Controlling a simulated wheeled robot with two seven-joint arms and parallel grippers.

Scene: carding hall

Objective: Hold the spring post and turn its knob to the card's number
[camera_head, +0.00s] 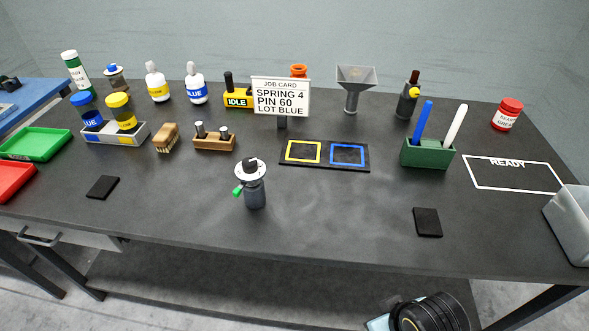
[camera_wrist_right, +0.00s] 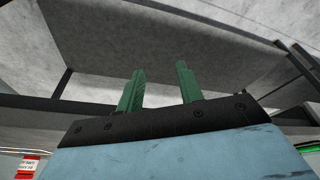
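The spring post (camera_head: 255,192) stands upright near the middle of the table, a dark grey cylinder with a white dial (camera_head: 250,172) and a black knob (camera_head: 250,162) on top. A green tab sticks out on its left side. The dial's marks are too small to read. The job card (camera_head: 281,98) behind it reads SPRING 4, PIN 60, LOT BLUE. My right gripper (camera_wrist_right: 159,88) shows in the right wrist view with two green fingers apart and nothing between them, away from the post. My left gripper is not in view.
A black mat (camera_head: 325,143) with yellow and blue squares lies behind the post. A green holder (camera_head: 427,153) with two pens stands right of it, a brown block (camera_head: 214,142) with pegs left. Dark pads (camera_head: 427,222) lie on both sides.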

